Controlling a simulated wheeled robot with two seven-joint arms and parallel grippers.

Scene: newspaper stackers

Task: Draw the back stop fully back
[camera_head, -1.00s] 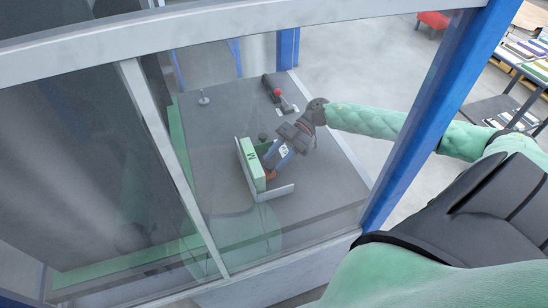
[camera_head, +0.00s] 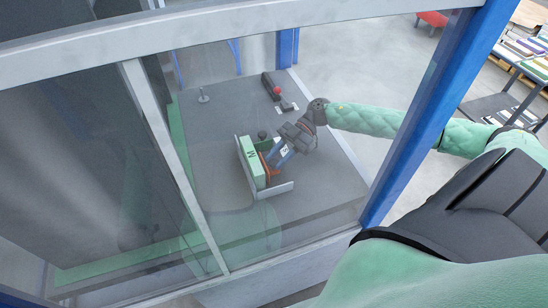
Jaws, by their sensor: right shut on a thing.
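Through the glass, an L-shaped grey metal tray (camera_head: 276,190) sits on the dark table, with an upright green stack (camera_head: 250,160) marked with a letter against its left wall. My right gripper (camera_head: 274,158) reaches down into the tray from the upper right, just right of the stack. It is shut on what seems to be the back stop, whose orange-red part (camera_head: 268,167) shows beside the fingers. The fingers and the hand hide most of the back stop. My left gripper is not in view.
A blue post (camera_head: 425,115) and the grey window frame (camera_head: 135,72) stand between the camera and the table. A red knob (camera_head: 277,90) on a dark block and a small metal post (camera_head: 203,95) stand at the table's far side. The table's near left is clear.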

